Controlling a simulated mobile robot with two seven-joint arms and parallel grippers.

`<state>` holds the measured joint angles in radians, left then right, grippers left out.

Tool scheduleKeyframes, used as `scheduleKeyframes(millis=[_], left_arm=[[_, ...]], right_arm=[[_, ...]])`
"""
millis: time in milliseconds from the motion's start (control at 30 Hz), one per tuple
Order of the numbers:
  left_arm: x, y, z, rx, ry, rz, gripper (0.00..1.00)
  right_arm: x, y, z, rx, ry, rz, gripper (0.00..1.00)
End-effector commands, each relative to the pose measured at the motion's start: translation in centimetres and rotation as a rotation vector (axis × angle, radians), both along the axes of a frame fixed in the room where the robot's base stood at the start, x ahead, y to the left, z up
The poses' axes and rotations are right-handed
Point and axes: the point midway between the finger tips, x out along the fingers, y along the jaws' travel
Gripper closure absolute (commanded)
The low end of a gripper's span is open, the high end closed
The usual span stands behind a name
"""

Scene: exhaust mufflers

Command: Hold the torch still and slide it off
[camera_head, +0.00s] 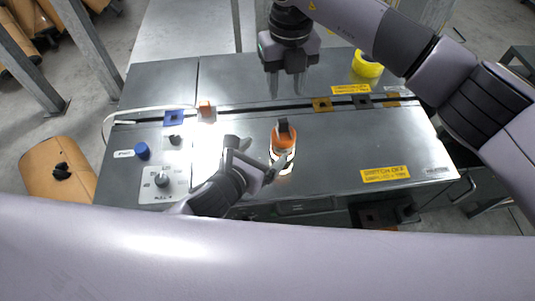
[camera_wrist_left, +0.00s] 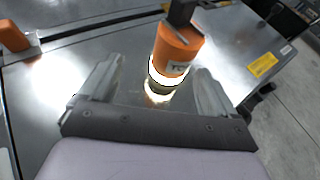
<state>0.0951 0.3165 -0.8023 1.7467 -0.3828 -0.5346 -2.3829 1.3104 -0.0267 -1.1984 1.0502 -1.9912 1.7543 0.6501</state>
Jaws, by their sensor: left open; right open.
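The torch (camera_head: 284,140) stands upright on the metal bench, with an orange body, a dark top piece and a bright glowing band low down. It also shows in the left wrist view (camera_wrist_left: 176,55), between and beyond the fingers. My left gripper (camera_head: 265,155) is open, its fingers pointing at the torch from the lower left; I cannot tell whether either finger touches it. In the left wrist view the left gripper (camera_wrist_left: 155,95) has its fingers wide apart. My right gripper (camera_head: 287,88) is open and empty, pointing down above the rear of the bench, behind the torch.
The metal bench (camera_head: 330,160) has a dark slot across it with blue, orange and yellow pieces. A yellow roll (camera_head: 367,64) sits at the back right. A control panel with a blue knob (camera_head: 142,150) is at the left. Bare bench lies right of the torch.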

Motion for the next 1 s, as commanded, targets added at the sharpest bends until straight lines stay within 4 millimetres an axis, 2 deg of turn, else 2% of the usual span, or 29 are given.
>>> scheduleKeyframes(millis=[33, 167, 700, 1000], left_arm=[[-0.3, -0.7, 0.2, 0.004, -0.008, -0.02, 0.09], [-0.5, -1.7, 0.2, 0.012, -0.017, -0.044, 0.09], [4.1, -4.2, -2.0, 0.012, -0.014, -0.043, 0.09], [5.0, -4.6, -2.5, 0.011, -0.014, -0.042, 0.09]], right_arm=[[0.0, 0.0, 0.0, 0.0, 0.0, 0.0, 0.57], [0.0, 0.0, 0.0, 0.0, 0.0, 0.0, 0.57], [0.0, 0.0, 0.0, 0.0, 0.0, 0.0, 0.57], [0.0, 0.0, 0.0, 0.0, 0.0, 0.0, 0.57]])
